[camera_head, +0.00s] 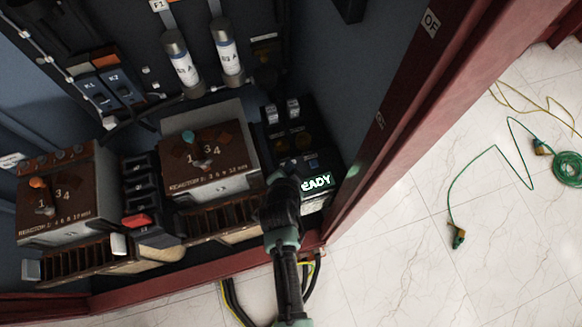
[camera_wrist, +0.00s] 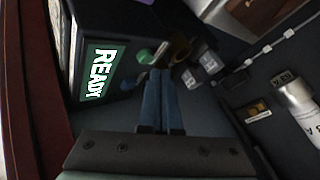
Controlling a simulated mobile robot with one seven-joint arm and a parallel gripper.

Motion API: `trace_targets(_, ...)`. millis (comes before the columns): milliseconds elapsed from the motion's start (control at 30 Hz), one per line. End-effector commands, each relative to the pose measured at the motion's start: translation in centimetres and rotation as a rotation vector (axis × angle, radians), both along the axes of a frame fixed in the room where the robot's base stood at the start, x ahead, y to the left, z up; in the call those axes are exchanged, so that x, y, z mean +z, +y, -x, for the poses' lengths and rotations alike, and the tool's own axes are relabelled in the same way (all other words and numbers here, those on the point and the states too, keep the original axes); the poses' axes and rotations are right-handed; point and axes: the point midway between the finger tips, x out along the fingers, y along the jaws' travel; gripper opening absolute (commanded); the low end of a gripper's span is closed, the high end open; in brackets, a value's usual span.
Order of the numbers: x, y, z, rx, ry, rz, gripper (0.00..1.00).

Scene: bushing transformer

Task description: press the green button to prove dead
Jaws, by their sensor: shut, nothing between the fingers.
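The dark tester unit (camera_head: 325,160) stands at the right end of the cabinet, with a lit green READY display (camera_head: 317,183). In the wrist view the READY display (camera_wrist: 102,72) is left of my fingers. A round green button (camera_wrist: 145,57) shows just beyond the fingertips of my gripper (camera_wrist: 161,72), slightly to their left. My gripper is shut and empty. The fingertips look very close to the button; I cannot tell whether they touch it. In the head view my gripper (camera_head: 284,170) reaches over the unit's front and hides the green button.
Two brown-topped transformers (camera_head: 205,150) stand left of the unit, with a black terminal block between them. Fuse cylinders (camera_head: 226,52) hang above. The red cabinet frame (camera_head: 385,135) bounds the right side. Green and yellow cables (camera_head: 568,168) lie on the tiled floor outside.

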Motion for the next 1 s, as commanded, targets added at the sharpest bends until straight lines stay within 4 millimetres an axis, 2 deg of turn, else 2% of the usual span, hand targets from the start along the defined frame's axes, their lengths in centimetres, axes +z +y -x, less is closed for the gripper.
trace_targets(733, -0.04, 0.0, 0.0, 0.0, 0.0, 0.0, 0.0)
trace_targets(1000, -0.93, -0.01, -0.01, -0.001, 0.0, -0.001, 0.0)
